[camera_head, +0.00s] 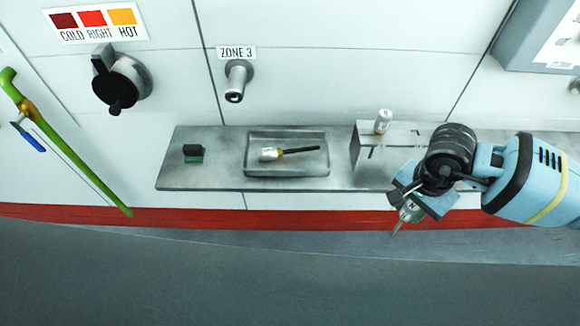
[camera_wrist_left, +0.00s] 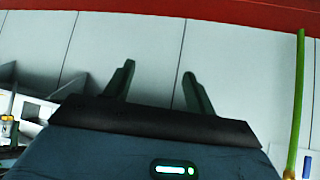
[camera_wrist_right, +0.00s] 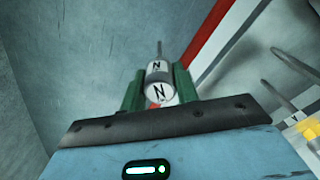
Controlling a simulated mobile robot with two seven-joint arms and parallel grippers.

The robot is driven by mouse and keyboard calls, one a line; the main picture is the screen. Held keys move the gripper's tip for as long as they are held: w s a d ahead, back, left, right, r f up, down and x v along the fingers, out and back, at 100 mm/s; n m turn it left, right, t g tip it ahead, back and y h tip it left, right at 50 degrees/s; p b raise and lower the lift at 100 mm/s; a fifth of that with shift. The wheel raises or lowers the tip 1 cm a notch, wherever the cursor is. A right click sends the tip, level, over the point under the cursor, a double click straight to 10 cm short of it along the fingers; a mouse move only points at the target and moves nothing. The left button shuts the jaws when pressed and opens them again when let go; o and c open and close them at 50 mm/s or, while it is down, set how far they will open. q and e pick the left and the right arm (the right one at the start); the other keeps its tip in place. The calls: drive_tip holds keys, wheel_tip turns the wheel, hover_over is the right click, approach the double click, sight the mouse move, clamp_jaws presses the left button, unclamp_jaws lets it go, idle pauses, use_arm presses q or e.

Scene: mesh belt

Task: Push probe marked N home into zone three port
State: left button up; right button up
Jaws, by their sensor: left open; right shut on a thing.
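The probe marked N (camera_wrist_right: 157,88) is held in my right gripper (camera_wrist_right: 158,95), its white body between the green fingers and its thin tip pointing away. In the head view the right gripper (camera_head: 410,202) is shut on it at lower right, with the probe's tip (camera_head: 398,226) pointing down in front of the red stripe. The zone three port (camera_head: 236,82) is a grey metal stub on the wall under the ZONE 3 label (camera_head: 236,53), well left of and above the probe. My left gripper (camera_wrist_left: 158,82) is open and empty, facing the wall panels; the head view does not show it.
A shelf (camera_head: 225,170) carries a green and black block (camera_head: 193,153), a metal tray (camera_head: 318,166) with a white-bodied probe (camera_head: 269,154), and a metal block (camera_head: 385,143) with a white probe (camera_head: 383,120) standing in it. A black knob (camera_head: 120,82) and a green cane (camera_head: 75,155) are at left.

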sight(401, 222)
use_arm(q)
drive_tip(key=shift+s, duration=0.1)
drive_tip(key=c, duration=0.4)
drive_tip(key=shift+a, duration=0.1)
drive_tip(key=shift+c, duration=0.2)
use_arm(e)
drive_tip(key=s+a+f+n, duration=0.1)
drive_tip(key=s+f+n, duration=0.3)
drive_tip(key=n, duration=0.5)
drive_tip(key=shift+a+f, duration=0.15)
drive_tip(key=shift+f, duration=0.8)
